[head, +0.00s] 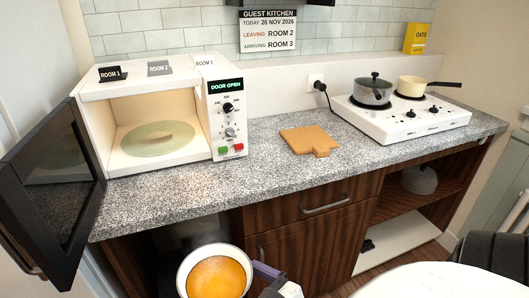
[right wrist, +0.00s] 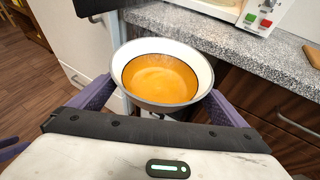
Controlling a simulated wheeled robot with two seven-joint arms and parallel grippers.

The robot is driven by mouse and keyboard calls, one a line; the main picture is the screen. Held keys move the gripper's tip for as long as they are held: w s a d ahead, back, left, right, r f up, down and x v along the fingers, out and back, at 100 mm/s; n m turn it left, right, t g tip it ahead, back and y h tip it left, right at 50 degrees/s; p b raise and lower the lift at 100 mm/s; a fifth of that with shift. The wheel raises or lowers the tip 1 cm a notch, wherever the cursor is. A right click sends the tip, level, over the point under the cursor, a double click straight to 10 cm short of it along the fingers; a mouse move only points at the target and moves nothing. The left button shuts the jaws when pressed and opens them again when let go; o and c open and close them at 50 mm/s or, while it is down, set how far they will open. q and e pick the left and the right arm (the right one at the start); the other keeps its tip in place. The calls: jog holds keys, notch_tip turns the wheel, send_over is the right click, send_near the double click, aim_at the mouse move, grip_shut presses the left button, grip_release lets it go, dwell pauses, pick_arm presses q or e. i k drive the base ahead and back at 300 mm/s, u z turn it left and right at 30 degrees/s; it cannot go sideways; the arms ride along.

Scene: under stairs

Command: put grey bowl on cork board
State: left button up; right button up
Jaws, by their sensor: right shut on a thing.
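The grey bowl (head: 215,272) has a white inside and a dark rim line, and it holds orange soup. It is at the bottom of the head view, in front of the counter and below its top. My right gripper (head: 264,274) is shut on it; in the right wrist view the purple fingers flank the bowl (right wrist: 163,98), which looks about level. The cork board (head: 308,141) lies bare on the counter between the microwave and the hob, apart from the bowl. Its edge shows in the right wrist view (right wrist: 312,56).
A microwave (head: 228,105) stands at left with its dark door (head: 50,190) swung open and a pale green turntable inside. A white hob (head: 400,122) with a steel pot (head: 373,91) and a cream pan (head: 412,87) stands at right. The counter (head: 255,170) around the board is clear.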

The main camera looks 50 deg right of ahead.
aim_at(309, 137)
jog(key=u, duration=2.4)
jog(key=k, duration=2.5)
jog(key=z, duration=2.15)
